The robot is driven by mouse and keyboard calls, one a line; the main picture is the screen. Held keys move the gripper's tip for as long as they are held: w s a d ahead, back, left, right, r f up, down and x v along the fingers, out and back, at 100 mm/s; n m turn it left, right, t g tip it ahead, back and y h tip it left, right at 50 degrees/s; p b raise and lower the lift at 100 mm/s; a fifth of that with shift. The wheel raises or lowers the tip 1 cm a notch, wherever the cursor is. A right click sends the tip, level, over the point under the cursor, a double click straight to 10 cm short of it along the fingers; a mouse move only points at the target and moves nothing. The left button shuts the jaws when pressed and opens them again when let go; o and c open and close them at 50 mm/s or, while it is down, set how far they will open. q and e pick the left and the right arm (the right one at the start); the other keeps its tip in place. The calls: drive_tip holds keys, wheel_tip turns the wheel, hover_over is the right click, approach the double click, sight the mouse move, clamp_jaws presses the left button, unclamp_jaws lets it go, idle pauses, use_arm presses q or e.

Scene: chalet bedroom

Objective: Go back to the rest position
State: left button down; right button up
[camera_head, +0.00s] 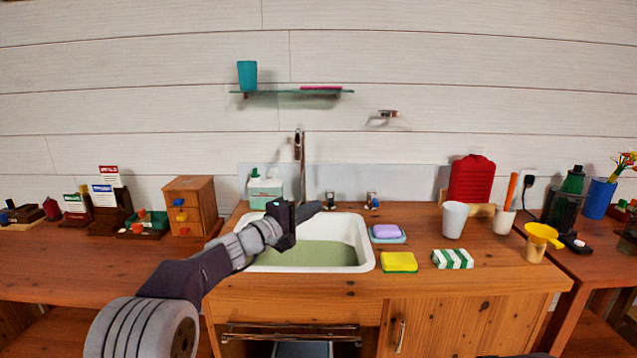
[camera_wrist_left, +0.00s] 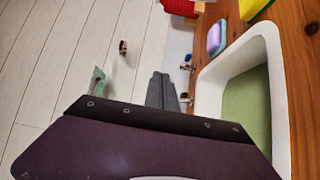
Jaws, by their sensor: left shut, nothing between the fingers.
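My left gripper (camera_head: 312,208) reaches in from the lower left, its arm crossing in front of the sink (camera_head: 367,250). Its fingers are shut and empty, and they show over the back part of the basin in the head view. In the left wrist view the shut fingers (camera_wrist_left: 161,90) point toward the wall and tap area, with the sink (camera_wrist_left: 278,95) to their right. The arm and gripper hide part of the sink's left side. My right gripper is not in view.
A small drawer box (camera_head: 190,206) stands left. A glass shelf (camera_head: 290,92) hangs above the tap (camera_head: 299,150).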

use_arm(q)
drive_tip(key=s+f+m+g+y+b, duration=0.1)
drive_tip(key=s+f+g, duration=0.1)
drive_tip(key=s+f, duration=0.4)
drive_tip(key=s+a+f+m+g+y+b, duration=0.1)
drive_tip(key=s+f+m+g+y+b, duration=0.1)
drive_tip(key=s+f, duration=0.4)
drive_tip(key=s+a+f+m+g+y+b, duration=0.1)
drive_tip(key=s+f+g+b, duration=0.1)
drive_tip(key=s+f, duration=0.4)
wheel_tip(320, 180, down, 6)
drive_tip(key=shift+a+r+m+g+y, duration=0.1)
drive_tip(key=shift+m+g+y, duration=0.25)
drive_tip(key=shift+g, duration=0.35)
drive_tip(key=s+a+f+m+g+y+b, duration=0.1)
drive_tip(key=s+a+f+m+g+y, duration=0.2)
drive_tip(key=s+a+f, duration=0.6)
drive_tip(key=s+a+f+m+g+y, duration=0.2)
drive_tip(key=s+a+f+y, duration=0.4)
drive_tip(key=s, duration=0.6)
wheel_tip(320, 180, up, 30)
drive_tip(key=w+d+h+p, duration=0.1)
drive_tip(key=p, duration=2.9)
drive_tip(key=shift+f+n+h, duration=0.2)
drive_tip(key=shift+n+h, duration=0.15)
